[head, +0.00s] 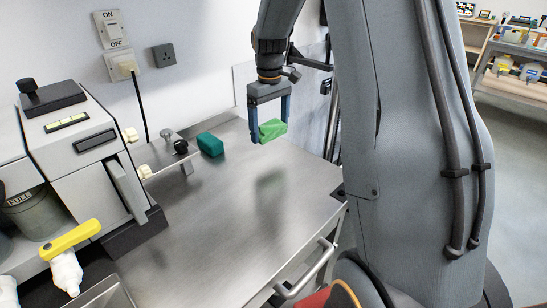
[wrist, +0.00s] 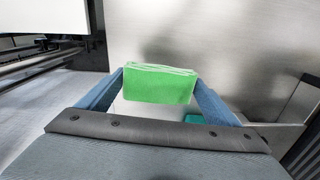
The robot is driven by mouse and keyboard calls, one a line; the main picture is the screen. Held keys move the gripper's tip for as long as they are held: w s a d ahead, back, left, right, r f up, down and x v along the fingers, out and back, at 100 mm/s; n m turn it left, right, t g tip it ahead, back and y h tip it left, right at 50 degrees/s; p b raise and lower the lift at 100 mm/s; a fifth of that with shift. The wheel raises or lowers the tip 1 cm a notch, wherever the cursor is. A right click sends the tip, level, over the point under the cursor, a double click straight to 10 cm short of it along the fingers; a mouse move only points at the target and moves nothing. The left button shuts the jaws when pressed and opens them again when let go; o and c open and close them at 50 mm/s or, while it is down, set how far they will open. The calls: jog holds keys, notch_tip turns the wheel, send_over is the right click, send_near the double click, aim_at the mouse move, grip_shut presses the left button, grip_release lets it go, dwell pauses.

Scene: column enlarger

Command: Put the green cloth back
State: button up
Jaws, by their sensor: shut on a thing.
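The green cloth (head: 272,130) is a bright green folded block. My gripper (head: 270,136) is shut on it and holds it in the air above the steel worktop (head: 240,215), with a soft shadow on the metal below. In the wrist view the cloth (wrist: 160,83) spans the gap between the two blue fingers of my gripper (wrist: 160,88). A darker teal-green block (head: 210,144) lies on the worktop near the back wall, left of my gripper. It shows partly in the wrist view (wrist: 195,117), behind the gripper's edge.
A grey enlarger-like machine (head: 80,150) stands at the left, with cream knobs and a metal rail reaching toward the teal block. The worktop's middle is clear. A handle (head: 305,270) sticks out at its front edge.

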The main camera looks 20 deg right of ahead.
aim_at(276, 154)
jog(key=shift+w+d+r, duration=0.25)
jog(key=shift+d+r, duration=0.05)
jog(key=shift+d, duration=0.2)
jog(key=shift+w+d+r, duration=0.2)
jog(key=shift+d+r, duration=0.05)
jog(key=shift+d, duration=0.2)
jog(key=shift+d+n, duration=0.3)
jog(key=shift+n, duration=0.1)
notch_tip(276, 154, down, 9)
jog(key=shift+f+p, duration=0.15)
jog(key=shift+p, duration=0.95)
jog(key=shift+f, duration=0.1)
